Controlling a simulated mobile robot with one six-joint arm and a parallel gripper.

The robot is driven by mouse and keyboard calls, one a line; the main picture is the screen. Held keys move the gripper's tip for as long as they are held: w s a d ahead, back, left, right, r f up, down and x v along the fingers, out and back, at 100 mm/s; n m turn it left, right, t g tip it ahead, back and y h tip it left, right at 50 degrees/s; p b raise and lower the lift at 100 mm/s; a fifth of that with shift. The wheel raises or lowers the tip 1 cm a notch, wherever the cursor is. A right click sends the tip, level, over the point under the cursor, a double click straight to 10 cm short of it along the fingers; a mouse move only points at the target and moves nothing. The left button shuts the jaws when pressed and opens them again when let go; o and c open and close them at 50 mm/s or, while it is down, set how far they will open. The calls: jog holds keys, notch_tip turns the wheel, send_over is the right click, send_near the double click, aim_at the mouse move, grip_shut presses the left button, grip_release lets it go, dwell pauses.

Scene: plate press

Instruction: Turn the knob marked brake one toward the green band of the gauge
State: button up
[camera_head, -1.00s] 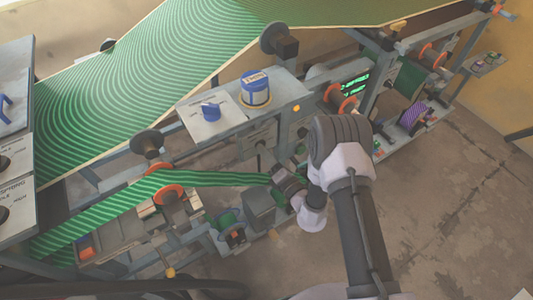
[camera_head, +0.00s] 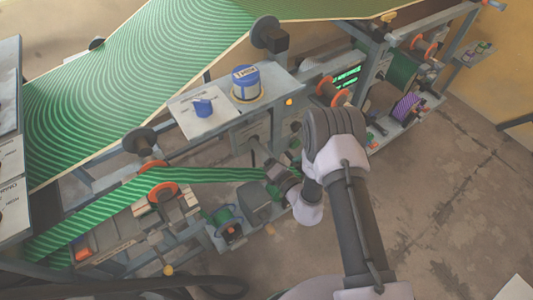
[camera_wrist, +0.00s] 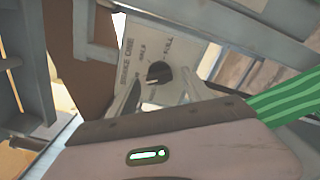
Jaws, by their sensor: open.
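In the wrist view a pale panel (camera_wrist: 150,48) marked BRAKE ONE carries a round black knob (camera_wrist: 158,71). Words at its edge seem to read HOLD and FULL. A pale mark shows on the lower left of the knob. My gripper (camera_wrist: 160,90) is open, with one finger on each side of the knob and nothing held. I cannot tell whether the fingers touch it. In the head view my gripper (camera_head: 270,168) is small and partly hidden near the machine's front side. I cannot make out a gauge with a green band in either view.
A green striped web (camera_head: 145,75) runs over the machine, with a narrow strip (camera_head: 215,175) beside my gripper. A blue knob (camera_head: 203,107) and a blue-topped canister (camera_head: 246,82) stand on the ledge above. Bare floor (camera_head: 450,210) lies to the right.

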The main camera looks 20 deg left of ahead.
jog(key=p+v, duration=0.4)
jog(key=v, duration=1.3)
jog(key=shift+s, duration=0.1)
